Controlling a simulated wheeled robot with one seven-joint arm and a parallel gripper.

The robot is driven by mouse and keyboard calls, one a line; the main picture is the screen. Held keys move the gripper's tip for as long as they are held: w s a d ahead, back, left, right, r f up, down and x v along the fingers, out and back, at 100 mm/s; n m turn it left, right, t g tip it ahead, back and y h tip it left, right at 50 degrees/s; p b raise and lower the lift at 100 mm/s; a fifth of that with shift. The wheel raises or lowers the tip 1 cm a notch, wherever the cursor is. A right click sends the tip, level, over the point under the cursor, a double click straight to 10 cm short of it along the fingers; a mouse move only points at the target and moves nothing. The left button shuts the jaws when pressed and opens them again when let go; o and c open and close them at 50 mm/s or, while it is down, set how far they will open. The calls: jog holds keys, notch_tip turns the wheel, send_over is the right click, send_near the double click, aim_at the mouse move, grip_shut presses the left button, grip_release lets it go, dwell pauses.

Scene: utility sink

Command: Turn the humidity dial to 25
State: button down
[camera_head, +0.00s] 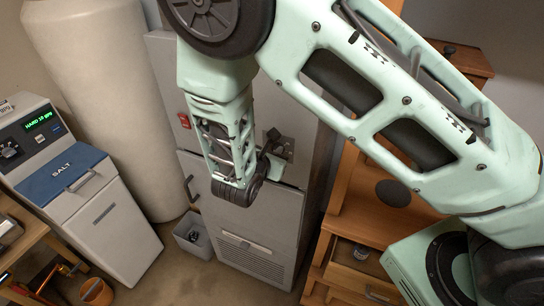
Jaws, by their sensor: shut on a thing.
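A tall grey cabinet (262,225) stands in the middle of the head view. A small control plate (287,149) with a dark part is on its front, at the upper right. This looks like the place of the humidity dial, but its numbers and pointer are too small and too covered to read. My gripper (271,160) is at this plate, at the end of my mint-green arm, and is shut on what appears to be the dial. My wrist hides most of the fingers and the contact.
A softener (115,225) with a blue salt lid (62,173) and green display stands at left, beside a white tank (105,80). A grey bin (193,236) is on the floor by the cabinet. Wooden shelving (345,225) stands close on the right, behind my arm.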

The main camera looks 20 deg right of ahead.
jog(key=m+t+b, duration=0.1)
jog(key=m+b, duration=0.1)
jog(key=b, duration=0.5)
jog(key=d+f+m+t+y+b, duration=0.1)
jog(key=b, duration=0.6)
jog(key=s+m+t+y+b, duration=0.1)
jog(key=m+b, duration=0.1)
jog(key=b, duration=0.5)
jog(key=shift+d+f+m, duration=0.15)
jog(key=shift+m, duration=0.15)
jog(key=shift+r+b, duration=0.2)
jog(key=shift+b, duration=0.25)
jog(key=c, duration=1.4)
grip_release()
jog(key=shift+s, duration=0.15)
jog(key=b+v, duration=0.2)
jog(key=v, duration=1.5)
jog(key=shift+s, duration=0.2)
